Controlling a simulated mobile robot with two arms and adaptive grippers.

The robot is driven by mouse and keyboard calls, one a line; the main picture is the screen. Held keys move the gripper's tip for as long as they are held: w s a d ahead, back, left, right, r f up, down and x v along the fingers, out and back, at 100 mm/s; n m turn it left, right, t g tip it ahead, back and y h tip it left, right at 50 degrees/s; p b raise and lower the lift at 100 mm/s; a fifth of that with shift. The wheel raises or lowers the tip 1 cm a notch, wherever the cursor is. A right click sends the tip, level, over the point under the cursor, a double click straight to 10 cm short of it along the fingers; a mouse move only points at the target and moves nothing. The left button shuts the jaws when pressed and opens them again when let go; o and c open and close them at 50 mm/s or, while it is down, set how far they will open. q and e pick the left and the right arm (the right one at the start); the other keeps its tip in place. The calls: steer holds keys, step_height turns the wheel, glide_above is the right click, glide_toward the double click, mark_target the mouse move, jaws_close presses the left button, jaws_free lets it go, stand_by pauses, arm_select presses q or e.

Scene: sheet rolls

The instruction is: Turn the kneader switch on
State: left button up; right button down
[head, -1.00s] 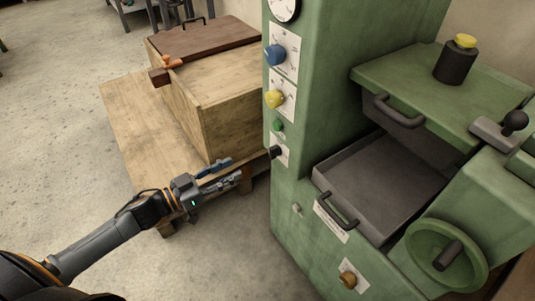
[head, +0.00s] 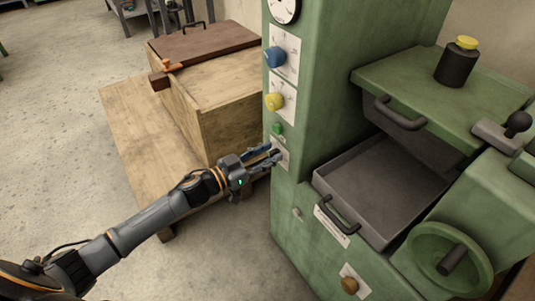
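The green machine (head: 325,110) stands in the middle and right of the head view. Its left panel carries a small dark switch (head: 276,152) on a white plate (head: 284,160), below a green button (head: 277,128). My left gripper (head: 272,157) is at this switch, its fingers apart, one above and one below it. The fingers hide much of the switch, and I cannot tell whether they touch it. Its lever position cannot be made out. My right gripper is not in view.
Blue (head: 275,57) and yellow (head: 274,101) knobs sit above on the panel. A wooden box (head: 222,95) stands on a pallet (head: 125,120) at the left. A grey tray (head: 375,185) and a handwheel (head: 450,258) jut out at the right.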

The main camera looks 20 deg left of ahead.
arm_select(q)
steer(key=shift+c, duration=0.2)
jaws_close()
